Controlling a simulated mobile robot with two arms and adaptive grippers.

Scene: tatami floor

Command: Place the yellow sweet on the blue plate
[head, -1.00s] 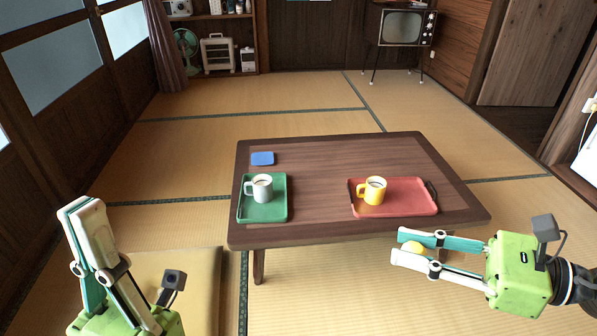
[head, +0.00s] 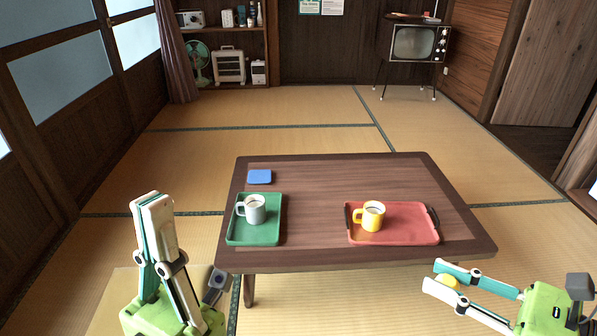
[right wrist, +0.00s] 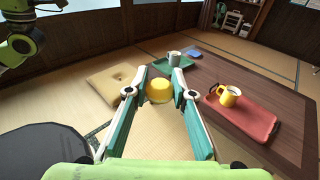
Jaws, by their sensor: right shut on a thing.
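The yellow sweet (head: 446,282) is round and sits between the fingertips of my right gripper (head: 440,276), which is shut on it. The right wrist view shows the sweet (right wrist: 159,91) as a yellow lump between both fingers. They are in front of the low table's near right edge. The blue plate (head: 260,177) is small, flat, square and empty, at the table's far left corner.
On the wooden table (head: 320,185), a green tray (head: 254,235) holds a grey mug (head: 252,208), in front of the plate. A red tray (head: 405,228) at the right holds a yellow mug (head: 370,216). The table's middle is clear. A tan cushion (right wrist: 112,83) lies on the floor.

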